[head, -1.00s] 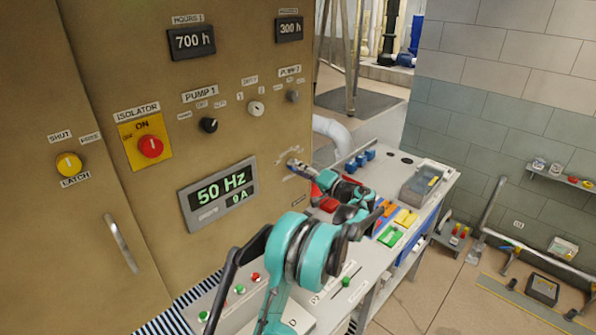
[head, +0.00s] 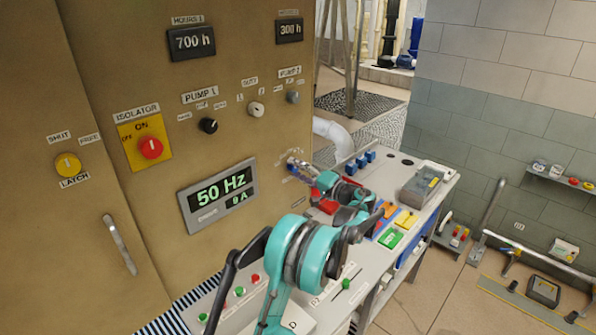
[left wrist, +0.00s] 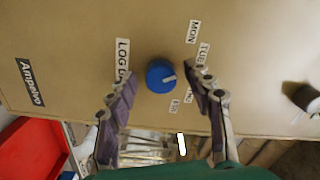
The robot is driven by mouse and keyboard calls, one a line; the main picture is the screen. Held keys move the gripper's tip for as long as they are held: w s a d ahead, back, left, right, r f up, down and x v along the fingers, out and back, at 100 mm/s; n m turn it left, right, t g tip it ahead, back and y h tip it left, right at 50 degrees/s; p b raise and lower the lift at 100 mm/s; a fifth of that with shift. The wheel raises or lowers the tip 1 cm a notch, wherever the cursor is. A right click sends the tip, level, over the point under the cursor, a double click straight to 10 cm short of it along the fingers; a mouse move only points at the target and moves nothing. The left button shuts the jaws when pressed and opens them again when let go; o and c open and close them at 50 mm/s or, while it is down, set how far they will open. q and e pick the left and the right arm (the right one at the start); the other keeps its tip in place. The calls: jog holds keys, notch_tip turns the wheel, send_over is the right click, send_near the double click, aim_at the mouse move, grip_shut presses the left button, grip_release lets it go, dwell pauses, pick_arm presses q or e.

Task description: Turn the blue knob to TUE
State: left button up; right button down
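The blue knob (left wrist: 160,75) is on the tan panel in the left wrist view. Its white mark points right and slightly up in that picture. The label TUE (left wrist: 204,54) is at the upper right of the knob, just below MON (left wrist: 193,32). The LOG DAY label (left wrist: 122,60) is to its left, partly hidden by a finger. My left gripper (left wrist: 158,84) is open, with one finger on each side of the knob and visible gaps between. My right gripper is not in view.
A grey bench (head: 325,300) with buttons and small parts runs along the panel below my arm. A red bin (left wrist: 28,150) shows at lower left in the wrist view. A dark knob (left wrist: 306,98) is at its right edge. The panel also carries an isolator switch (head: 150,147).

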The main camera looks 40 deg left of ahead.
pick_arm(q)
jog(key=d, duration=1.2)
jog(key=shift+s, duration=0.35)
jog(key=shift+f, duration=0.1)
jog(key=s+d+f+m+t+h+b, duration=0.1)
jog(key=s+d+f+t+h+b, duration=0.1)
jog(key=s+d+f+h, duration=0.4)
jog(key=s+d+f+m+t+h+b, duration=0.1)
jog(key=s+d+f+t+h+b, duration=0.1)
jog(key=s+d+f+h, duration=0.4)
jog(key=s+d+f+m+t+h+b, duration=0.1)
jog(key=s+d+f+h+b, duration=0.3)
jog(key=s+d, duration=0.8)
jog(key=s+f+t+h, duration=0.1)
jog(key=s+f+h, duration=0.1)
jog(key=s, duration=0.3)
jog(key=shift+d+f+m, duration=0.25)
jog(key=shift+f+m, duration=0.05)
jog(key=shift+f, duration=0.1)
jog(key=shift+w, duration=0.1)
